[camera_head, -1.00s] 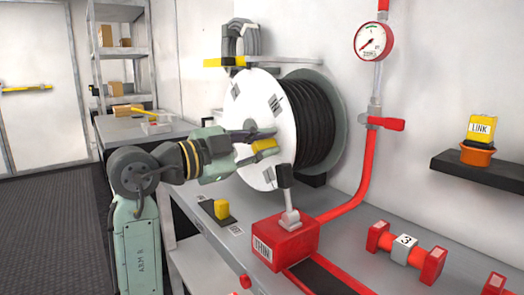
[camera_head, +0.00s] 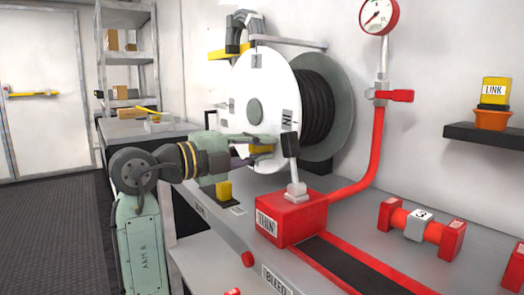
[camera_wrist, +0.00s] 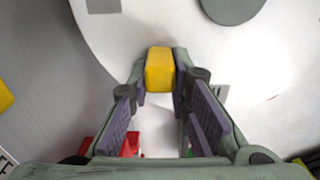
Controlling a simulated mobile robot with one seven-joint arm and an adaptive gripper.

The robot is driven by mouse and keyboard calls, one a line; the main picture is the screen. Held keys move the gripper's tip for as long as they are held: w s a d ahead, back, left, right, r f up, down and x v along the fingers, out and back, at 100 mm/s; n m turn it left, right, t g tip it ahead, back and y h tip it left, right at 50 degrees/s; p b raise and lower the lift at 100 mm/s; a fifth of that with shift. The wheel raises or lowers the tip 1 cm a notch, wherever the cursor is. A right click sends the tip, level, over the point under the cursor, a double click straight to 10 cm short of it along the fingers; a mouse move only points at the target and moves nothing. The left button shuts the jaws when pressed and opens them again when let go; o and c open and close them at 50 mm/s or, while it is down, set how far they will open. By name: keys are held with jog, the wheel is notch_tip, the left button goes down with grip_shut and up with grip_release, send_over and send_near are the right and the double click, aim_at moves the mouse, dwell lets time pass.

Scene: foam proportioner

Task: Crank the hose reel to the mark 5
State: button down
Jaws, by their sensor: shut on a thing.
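The hose reel has a white disc (camera_head: 270,85) with a grey hub (camera_head: 254,111) and dark hose (camera_head: 318,105) wound behind it. Small labels sit on the disc; I cannot read a mark 5. The yellow crank handle (camera_head: 257,149) is low on the disc, below the hub. My gripper (camera_head: 262,150) is shut on this handle, its fingers partly hiding it. In the wrist view the yellow handle (camera_wrist: 160,70) sits between my fingertips, with the white disc (camera_wrist: 130,30) behind and the hub (camera_wrist: 232,8) at the top right.
A red box (camera_head: 290,220) with an upright lever (camera_head: 291,150) stands close to the right of my gripper. A yellow block (camera_head: 224,190) is just below my wrist. A red pipe (camera_head: 370,160) and gauge (camera_head: 379,16) are on the wall.

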jog(key=shift+w+f, duration=0.1)
jog(key=shift+f, duration=0.05)
dwell(0.3)
jog(key=c, duration=1.5)
grip_release()
jog(key=shift+a, duration=0.1)
jog(key=v, duration=1.2)
